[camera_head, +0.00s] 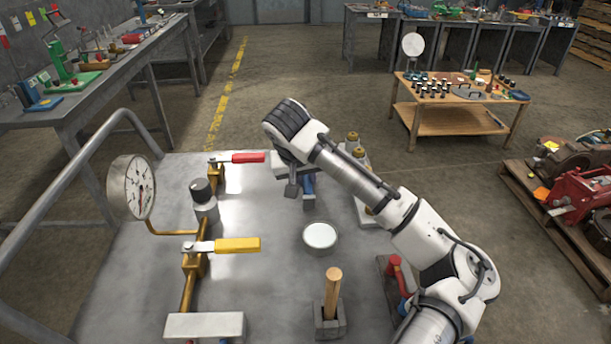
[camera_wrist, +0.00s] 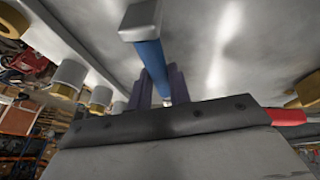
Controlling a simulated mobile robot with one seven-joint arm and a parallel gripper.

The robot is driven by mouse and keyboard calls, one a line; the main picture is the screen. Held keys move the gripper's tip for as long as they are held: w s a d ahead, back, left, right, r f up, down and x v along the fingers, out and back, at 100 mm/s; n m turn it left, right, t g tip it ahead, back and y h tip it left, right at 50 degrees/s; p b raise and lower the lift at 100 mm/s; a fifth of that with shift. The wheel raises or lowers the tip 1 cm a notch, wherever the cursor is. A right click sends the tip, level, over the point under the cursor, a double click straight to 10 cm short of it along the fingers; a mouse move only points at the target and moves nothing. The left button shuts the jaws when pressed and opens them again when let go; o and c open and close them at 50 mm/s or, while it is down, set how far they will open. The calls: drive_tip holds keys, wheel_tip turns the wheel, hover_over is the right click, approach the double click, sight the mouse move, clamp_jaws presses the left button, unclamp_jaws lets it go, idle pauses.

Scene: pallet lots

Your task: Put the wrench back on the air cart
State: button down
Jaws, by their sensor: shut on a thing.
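The air cart (camera_head: 140,285) is a grey metal top with a gauge, pipes and valves, below my arm in the head view. My gripper (camera_wrist: 162,84) is shut on a blue bar with a grey block-like end, which appears to be the wrench (camera_wrist: 150,50). The bar runs between the two dark fingers. In the head view the wrench's grey end (camera_head: 291,190) shows beside a bit of blue, over the far part of the cart top. My wrist hides most of the fingers there. I cannot tell whether the wrench touches the cart.
A red-handled valve (camera_head: 248,157) is close left of my gripper. A yellow-handled valve (camera_head: 237,245), a round white-topped piece (camera_head: 319,236) and a wooden handle in a block (camera_head: 333,292) stand nearer. Brass-topped cylinders (camera_head: 353,142) stand right, partly behind my arm. A pressure gauge (camera_head: 133,187) rises at left.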

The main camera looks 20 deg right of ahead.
drive_tip(key=shift+f, duration=0.45)
idle(0.4)
drive_tip(key=c, duration=1.2)
unclamp_jaws()
drive_tip(key=v, duration=1.3)
drive_tip(key=shift+r, duration=0.35)
